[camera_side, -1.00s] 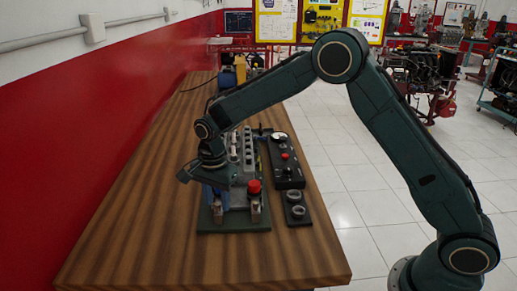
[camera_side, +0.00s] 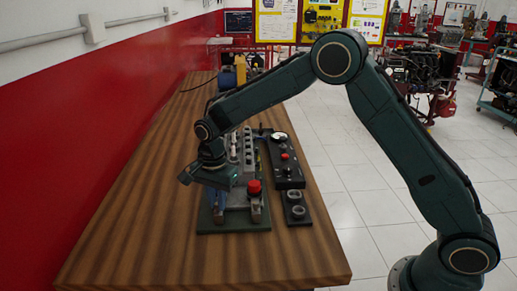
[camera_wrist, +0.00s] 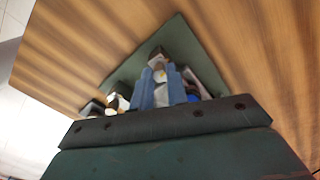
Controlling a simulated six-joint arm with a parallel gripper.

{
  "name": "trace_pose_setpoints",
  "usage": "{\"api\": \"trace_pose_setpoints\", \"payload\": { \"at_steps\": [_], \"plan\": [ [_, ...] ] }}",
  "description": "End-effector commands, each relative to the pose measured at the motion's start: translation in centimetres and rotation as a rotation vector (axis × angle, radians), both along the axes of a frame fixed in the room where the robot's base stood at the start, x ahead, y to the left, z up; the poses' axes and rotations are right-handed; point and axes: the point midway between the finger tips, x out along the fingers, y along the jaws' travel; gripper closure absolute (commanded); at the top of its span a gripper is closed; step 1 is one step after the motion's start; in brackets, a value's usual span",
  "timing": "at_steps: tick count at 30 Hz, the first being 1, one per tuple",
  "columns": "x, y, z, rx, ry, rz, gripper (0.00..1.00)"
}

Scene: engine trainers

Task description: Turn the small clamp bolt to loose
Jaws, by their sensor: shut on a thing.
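The engine trainer is a grey block (camera_side: 236,197) on a dark green base plate (camera_side: 233,226) on the wooden bench. My gripper (camera_side: 221,205) points down at the near left part of the trainer. In the wrist view its blue fingers (camera_wrist: 163,84) are close together around a small pale piece, which I take as the small clamp bolt (camera_wrist: 159,74). The fingers and the gripper body hide most of the bolt, so its turn angle cannot be read. In the side view the bolt is hidden behind the fingers.
A red knob (camera_side: 254,187) stands just right of my gripper. A black panel (camera_side: 287,171) with a gauge and a red button lies right of the trainer. A blue and yellow machine (camera_side: 232,73) stands at the bench's far end. The bench's near end (camera_side: 190,262) is clear.

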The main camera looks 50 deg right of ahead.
Motion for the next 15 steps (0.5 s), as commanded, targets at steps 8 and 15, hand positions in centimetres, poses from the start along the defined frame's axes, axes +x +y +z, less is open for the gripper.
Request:
{"api": "trace_pose_setpoints", "payload": {
  "at_steps": [8, 15],
  "plan": [
    [0.01, -0.06, 0.03, -0.002, -0.001, 0.150, 1.00],
    [0.03, -0.09, 0.03, -0.002, -0.001, 0.354, 1.00]
  ]
}}
